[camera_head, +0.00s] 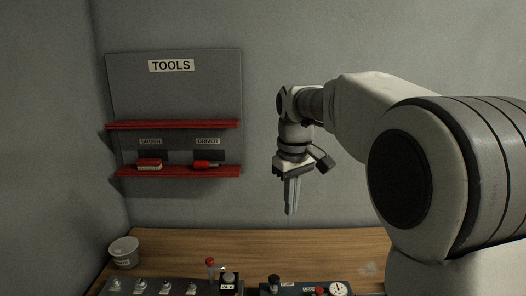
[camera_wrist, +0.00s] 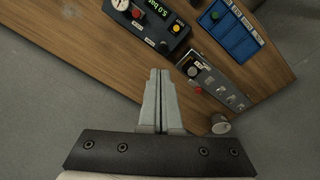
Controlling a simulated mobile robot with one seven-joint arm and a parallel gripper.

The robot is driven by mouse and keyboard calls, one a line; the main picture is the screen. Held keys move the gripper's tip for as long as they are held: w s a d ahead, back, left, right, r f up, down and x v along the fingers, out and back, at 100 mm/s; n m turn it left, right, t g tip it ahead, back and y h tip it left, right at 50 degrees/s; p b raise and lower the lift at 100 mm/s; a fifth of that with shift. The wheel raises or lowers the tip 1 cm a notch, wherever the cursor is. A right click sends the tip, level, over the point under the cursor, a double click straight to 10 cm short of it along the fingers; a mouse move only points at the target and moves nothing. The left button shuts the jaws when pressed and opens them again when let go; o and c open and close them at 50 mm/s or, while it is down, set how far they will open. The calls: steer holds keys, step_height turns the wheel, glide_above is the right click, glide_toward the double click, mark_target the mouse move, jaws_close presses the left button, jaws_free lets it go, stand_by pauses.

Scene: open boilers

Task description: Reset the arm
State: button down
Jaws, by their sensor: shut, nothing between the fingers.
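My gripper (camera_head: 291,208) hangs from my arm and points down, above the back part of the wooden table and in front of the grey wall. Its two fingers are together with nothing between them. In the wrist view the closed fingertips (camera_wrist: 160,72) point toward the table and touch nothing.
A tool board (camera_head: 172,95) with red shelves, holding a brush (camera_head: 149,165) and a red driver (camera_head: 206,164), hangs at the left. A white cup (camera_head: 124,252) stands on the wooden table (camera_head: 250,245). Control panels (camera_head: 165,287) with switches and a gauge (camera_head: 338,289) line the front.

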steer(key=s+d+r+m+t, duration=0.1)
steer(key=s+d+m, duration=0.1)
steer(key=s, duration=0.5)
steer(key=s+d+r+m+t, duration=0.1)
steer(key=s+d+r, duration=0.15)
steer(key=s, duration=0.35)
steer(key=s+d+f+m+t, duration=0.1)
steer(key=s+f, duration=0.2)
steer(key=s, duration=0.3)
steer(key=s+d+f+m+t, duration=0.1)
steer(key=s+d+f+m, duration=0.1)
steer(key=s, duration=0.5)
steer(key=shift+f, duration=0.85)
stand_by(1.7)
